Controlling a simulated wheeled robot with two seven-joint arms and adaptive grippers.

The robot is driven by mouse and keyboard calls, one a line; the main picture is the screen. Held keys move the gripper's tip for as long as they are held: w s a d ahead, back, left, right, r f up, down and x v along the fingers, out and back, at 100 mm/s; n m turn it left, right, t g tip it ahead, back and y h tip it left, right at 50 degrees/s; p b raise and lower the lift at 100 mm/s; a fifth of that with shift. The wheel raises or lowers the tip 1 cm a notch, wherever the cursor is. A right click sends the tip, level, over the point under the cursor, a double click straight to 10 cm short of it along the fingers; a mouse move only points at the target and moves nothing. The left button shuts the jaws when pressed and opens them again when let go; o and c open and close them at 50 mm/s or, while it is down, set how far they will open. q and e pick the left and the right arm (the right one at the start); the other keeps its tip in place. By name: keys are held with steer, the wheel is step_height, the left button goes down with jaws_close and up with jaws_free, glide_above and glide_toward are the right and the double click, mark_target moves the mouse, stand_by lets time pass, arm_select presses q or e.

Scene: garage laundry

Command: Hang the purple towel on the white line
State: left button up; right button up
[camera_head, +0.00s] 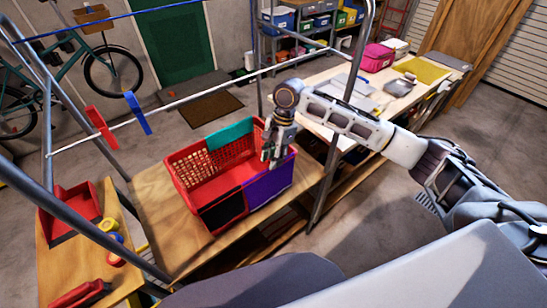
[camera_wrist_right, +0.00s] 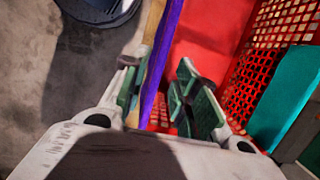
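The purple towel (camera_head: 268,181) hangs over the near right side of a red basket (camera_head: 193,196). The white line (camera_head: 205,92) runs across the rack above and behind the basket, with nothing purple on it. My right gripper (camera_head: 270,158) points down at the basket rim by the towel. In the right wrist view, its fingers (camera_wrist_right: 163,98) are open, with the purple towel's edge (camera_wrist_right: 164,50) between them. The towel lies close to the left finger, and a gap shows beside the right finger. My left gripper is not in view.
A teal cloth (camera_head: 229,134) and a black cloth (camera_head: 222,211) also hang over the basket. Red (camera_head: 101,127) and blue (camera_head: 138,113) clips sit on the white line. A blue line (camera_head: 110,18) runs farther back. A metal rack post (camera_head: 335,135) stands right of the basket.

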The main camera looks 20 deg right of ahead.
steer(key=shift+f+b, duration=0.3)
steer(key=shift+f, duration=0.15)
steer(key=shift+a+f+p, duration=0.2)
steer(key=shift+f+p, duration=0.15)
steer(key=shift+f, duration=0.1)
steer(key=shift+p+x, duration=0.35)
steer(key=shift+x, duration=1.45)
steer(key=shift+s, duration=0.1)
jaws_close()
steer(key=shift+r, duration=0.15)
